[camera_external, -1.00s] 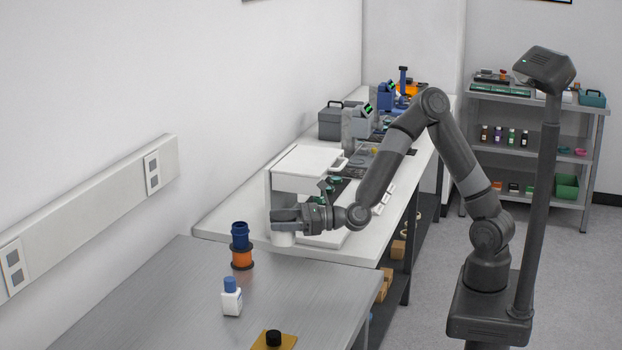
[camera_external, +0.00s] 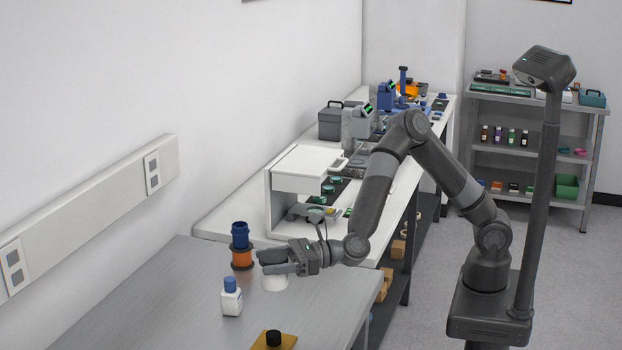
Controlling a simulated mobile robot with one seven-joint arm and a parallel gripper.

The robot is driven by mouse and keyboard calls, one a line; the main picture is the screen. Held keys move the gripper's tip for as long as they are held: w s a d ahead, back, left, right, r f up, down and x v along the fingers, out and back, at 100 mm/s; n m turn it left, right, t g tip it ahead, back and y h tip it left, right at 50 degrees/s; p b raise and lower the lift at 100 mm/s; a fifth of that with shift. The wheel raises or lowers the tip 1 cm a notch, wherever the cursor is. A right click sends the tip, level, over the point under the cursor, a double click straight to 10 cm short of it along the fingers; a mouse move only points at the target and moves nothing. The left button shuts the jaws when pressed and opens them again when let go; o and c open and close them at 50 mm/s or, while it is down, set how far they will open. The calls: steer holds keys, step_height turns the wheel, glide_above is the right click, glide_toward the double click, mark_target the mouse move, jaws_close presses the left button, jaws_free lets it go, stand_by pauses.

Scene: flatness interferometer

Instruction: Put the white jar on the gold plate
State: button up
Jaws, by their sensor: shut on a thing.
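The white jar (camera_external: 274,283) is in my gripper (camera_external: 268,262), below and between its fingers, over the far right part of the grey metal table. My gripper is shut on it and hides its top. I cannot tell whether the jar touches the table or hangs just above it. The gold plate (camera_external: 289,342) lies at the near edge of the picture, partly cut off, nearer the camera than the jar. A small black round thing (camera_external: 273,338) sits on the plate.
A white bottle with a blue cap (camera_external: 231,297) stands left of the jar. A blue and orange stack (camera_external: 241,246) stands behind it, close to my fingertips. The grey table (camera_external: 160,300) is bare on its left. A white bench (camera_external: 225,225) with instruments lies behind.

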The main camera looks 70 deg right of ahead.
steer(key=shift+s+a+f, duration=0.4)
steer(key=shift+a+f, duration=0.85)
steer(key=shift+f, duration=0.2)
steer(key=shift+s+a+f, duration=0.45)
steer(key=shift+a+f, duration=0.85)
steer(key=shift+f, duration=0.2)
steer(key=shift+s+a+f, duration=0.4)
steer(key=shift+a+f, duration=0.85)
steer(key=shift+f, duration=0.2)
steer(key=o, duration=1.2)
steer(key=shift+f, duration=0.15)
steer(key=shift+c, duration=0.2)
steer(key=shift+r, duration=0.2)
steer(key=v, duration=1.2)
